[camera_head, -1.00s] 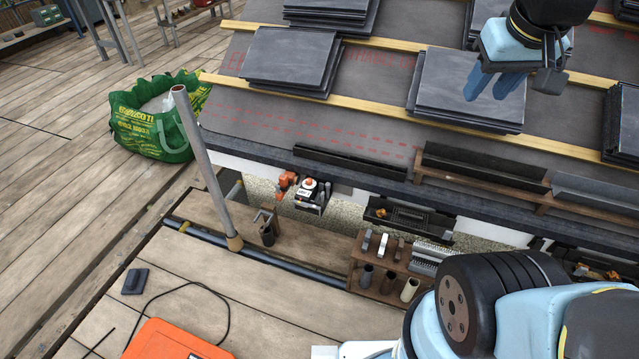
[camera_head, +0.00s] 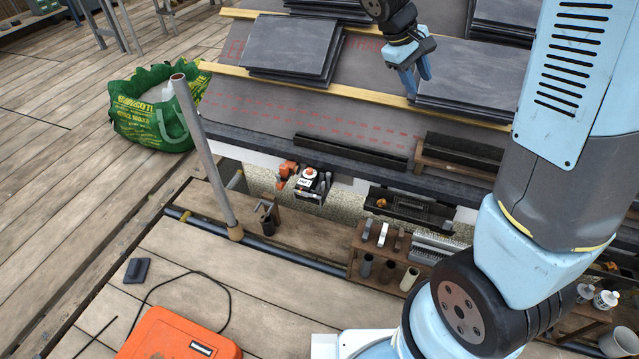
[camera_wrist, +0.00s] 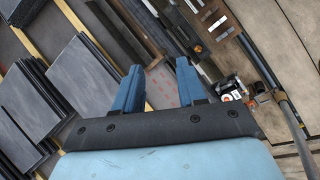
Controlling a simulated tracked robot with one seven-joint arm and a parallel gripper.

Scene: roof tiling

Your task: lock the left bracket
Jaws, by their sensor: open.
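My gripper (camera_head: 417,86) is in the upper middle of the head view, above the roof slope, with its two blue fingers apart. In the wrist view my gripper (camera_wrist: 159,70) is open, with nothing between the fingers. No part is clearly recognisable as the left bracket. Along the eave below, an orange fitting (camera_head: 286,170) sits against the wall, beside a black-and-white device with an orange top (camera_head: 309,182). To their right is a dark tray-like part (camera_head: 408,209) with a small orange piece. My gripper is well above and apart from all of these.
Slate stacks (camera_head: 292,48) lie on the battens. Dark channel lengths (camera_head: 350,152) lie along the eave. A grey upright pole (camera_head: 203,150) stands at the left of the eave. A wooden rack (camera_head: 364,238) holds tools and tubes. A green bag (camera_head: 150,115) and an orange case (camera_head: 175,338) stand on the decking.

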